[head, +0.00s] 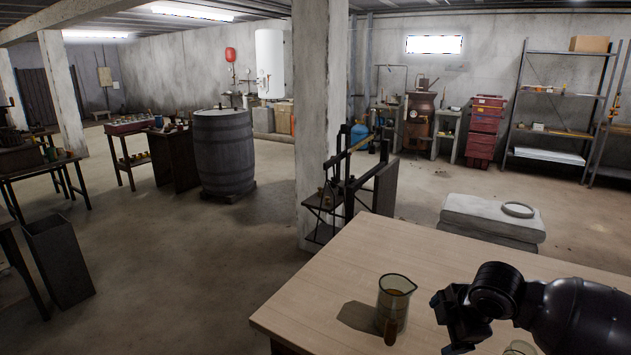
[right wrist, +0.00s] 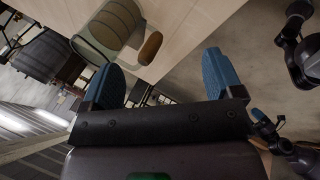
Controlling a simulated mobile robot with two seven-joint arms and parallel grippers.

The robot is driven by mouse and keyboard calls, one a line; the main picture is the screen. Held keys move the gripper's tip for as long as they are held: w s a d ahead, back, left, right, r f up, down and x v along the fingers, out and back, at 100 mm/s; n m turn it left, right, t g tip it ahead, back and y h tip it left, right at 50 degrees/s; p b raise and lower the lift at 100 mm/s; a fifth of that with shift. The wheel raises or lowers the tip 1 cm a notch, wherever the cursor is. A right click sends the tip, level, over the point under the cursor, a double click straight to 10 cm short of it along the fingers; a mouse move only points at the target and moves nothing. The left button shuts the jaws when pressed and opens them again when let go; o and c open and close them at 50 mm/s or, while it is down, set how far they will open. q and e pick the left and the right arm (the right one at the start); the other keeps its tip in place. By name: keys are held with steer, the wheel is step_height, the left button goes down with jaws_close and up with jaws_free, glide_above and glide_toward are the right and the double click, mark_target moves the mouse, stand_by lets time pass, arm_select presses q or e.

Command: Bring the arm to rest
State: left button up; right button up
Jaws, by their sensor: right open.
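My right gripper (head: 450,325) comes in from the right, above the front part of the wooden table in the head view. In the right wrist view its two blue fingers (right wrist: 163,75) are spread apart with nothing between them. A glass jug (head: 396,296) with a wooden handle stands upright on the table, left of the gripper and apart from it. The jug (right wrist: 106,28) also shows beyond the fingers in the right wrist view. A small blue tip on a dark arm at lower right there looks like my left gripper (right wrist: 260,120); its opening is unclear.
The table (head: 340,265) is clear left of and behind the jug. A second glass rim (head: 521,348) shows at the bottom, partly hidden by my right arm. A dark frame with a beam (head: 352,175) stands behind the table, beside a concrete pillar (head: 320,110).

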steer(key=s+a+f+m+t+y, duration=0.1)
steer(key=a+f+m+t+y, duration=0.1)
steer(key=a+m+t+y, duration=0.4)
steer(key=s+d+f+m+h, duration=0.4)
steer(key=s+f, duration=0.5)
steer(key=s, duration=0.4)
steer(key=s+d+f+m+h, duration=0.4)
steer(key=s+f+m, duration=0.3)
steer(key=s+f, duration=0.3)
steer(key=s, duration=0.3)
steer(key=shift+s+f+m, duration=0.15)
steer(key=shift+s+m, duration=0.1)
steer(key=shift+m, duration=0.05)
